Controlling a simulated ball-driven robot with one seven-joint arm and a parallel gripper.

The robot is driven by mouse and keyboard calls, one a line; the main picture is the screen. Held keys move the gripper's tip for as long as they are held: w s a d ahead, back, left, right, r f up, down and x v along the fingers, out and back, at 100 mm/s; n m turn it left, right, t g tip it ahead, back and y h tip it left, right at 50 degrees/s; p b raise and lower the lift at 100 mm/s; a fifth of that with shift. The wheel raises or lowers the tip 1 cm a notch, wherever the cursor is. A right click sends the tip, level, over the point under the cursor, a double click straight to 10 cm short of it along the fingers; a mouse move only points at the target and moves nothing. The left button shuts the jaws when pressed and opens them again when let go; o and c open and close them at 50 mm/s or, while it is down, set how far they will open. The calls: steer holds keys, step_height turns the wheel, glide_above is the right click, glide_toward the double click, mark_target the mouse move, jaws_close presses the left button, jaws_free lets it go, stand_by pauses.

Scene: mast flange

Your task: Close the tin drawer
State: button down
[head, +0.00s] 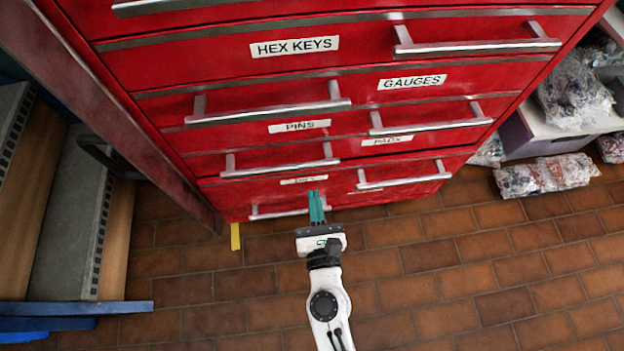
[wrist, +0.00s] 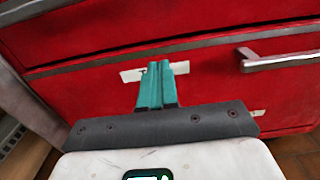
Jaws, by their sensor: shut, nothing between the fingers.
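The red drawer cabinet (head: 215,70) has several drawers with labels and metal bar handles. A low label (head: 303,180) at the lower left is too small to read surely as the tin drawer's. A bar handle (head: 268,214) lies below it, partly behind my fingers. I cannot tell how far any drawer stands out. My gripper (head: 317,193) is shut and empty, its teal fingers pointing at the cabinet's low front. In the wrist view my gripper (wrist: 158,65) overlaps a white label (wrist: 130,75) on a red front (wrist: 90,90). Contact cannot be told.
Other labels read HEX KEYS (head: 294,47), GAUGES (head: 412,82) and PINS (head: 300,126). A handle (wrist: 285,60) juts out right of my fingers. Wrapped bags (head: 545,175) lie at the right. A grey and wooden unit (head: 70,210) stands left. The tiled floor (head: 450,270) in front is clear.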

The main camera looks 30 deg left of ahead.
mark_target(311, 173)
steer(key=shift+x, duration=2)
steer(key=shift+x, duration=1)
steer(key=shift+w+a+r, duration=0.1)
steer(key=shift+w, duration=0.15)
